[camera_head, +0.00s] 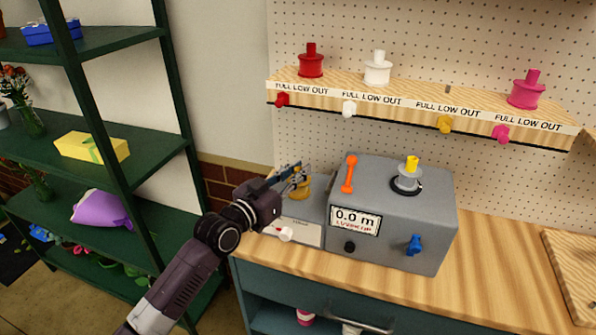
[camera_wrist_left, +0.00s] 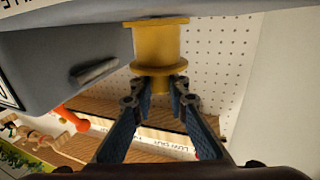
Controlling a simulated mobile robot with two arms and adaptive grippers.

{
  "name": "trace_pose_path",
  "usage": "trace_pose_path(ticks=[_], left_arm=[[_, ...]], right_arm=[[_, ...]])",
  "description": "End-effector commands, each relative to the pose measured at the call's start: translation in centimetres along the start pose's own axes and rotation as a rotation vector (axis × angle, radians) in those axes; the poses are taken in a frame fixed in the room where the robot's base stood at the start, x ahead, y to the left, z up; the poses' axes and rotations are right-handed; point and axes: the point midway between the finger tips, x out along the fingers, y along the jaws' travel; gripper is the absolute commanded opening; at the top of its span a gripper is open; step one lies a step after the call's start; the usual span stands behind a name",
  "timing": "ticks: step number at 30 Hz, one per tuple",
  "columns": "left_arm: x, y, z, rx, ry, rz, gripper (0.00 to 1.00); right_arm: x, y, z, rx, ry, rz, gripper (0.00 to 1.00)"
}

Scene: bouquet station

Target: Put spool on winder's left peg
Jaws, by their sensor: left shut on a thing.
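The golden-yellow spool (camera_head: 299,187) is in my left gripper (camera_head: 298,173) over the low left part (camera_head: 303,232) of the grey winder (camera_head: 392,223). In the left wrist view, my left gripper (camera_wrist_left: 158,90) is shut on the narrow end of the spool (camera_wrist_left: 157,47). The spool's far flange is close to the winder's grey surface; I cannot tell whether they touch. The left peg is hidden. A grey disc with a yellow core (camera_head: 409,176) stands on the winder's raised right part. My right gripper is not in view.
An orange lever (camera_head: 349,174) stands close to my left gripper's right side. A wooden shelf (camera_head: 470,112) above holds a red spool (camera_head: 311,61), a white spool (camera_head: 377,69) and a pink spool (camera_head: 526,90).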

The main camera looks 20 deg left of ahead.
Motion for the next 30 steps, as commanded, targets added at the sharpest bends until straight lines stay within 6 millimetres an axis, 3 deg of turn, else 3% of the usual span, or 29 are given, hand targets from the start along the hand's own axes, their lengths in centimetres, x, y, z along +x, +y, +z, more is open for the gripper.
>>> trace_pose_path(ticks=[10,11,15,25,30], left_arm=[[0.0,0.0,0.3,0.001,0.002,0.0,0.0],[0.0,0.0,0.3,0.001,0.001,0.0,0.17],[0.0,0.0,0.3,0.001,0.001,0.0,0.32],[-0.1,0.0,0.1,0.0,0.001,0.0,0.32],[-2.1,0.0,0.4,0.002,-0.001,0.0,0.32]], right_arm=[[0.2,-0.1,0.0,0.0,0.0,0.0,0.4],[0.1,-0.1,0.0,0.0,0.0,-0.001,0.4],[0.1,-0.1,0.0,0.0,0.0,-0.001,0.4],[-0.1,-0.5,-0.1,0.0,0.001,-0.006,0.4],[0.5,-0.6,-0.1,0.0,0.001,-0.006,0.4]])
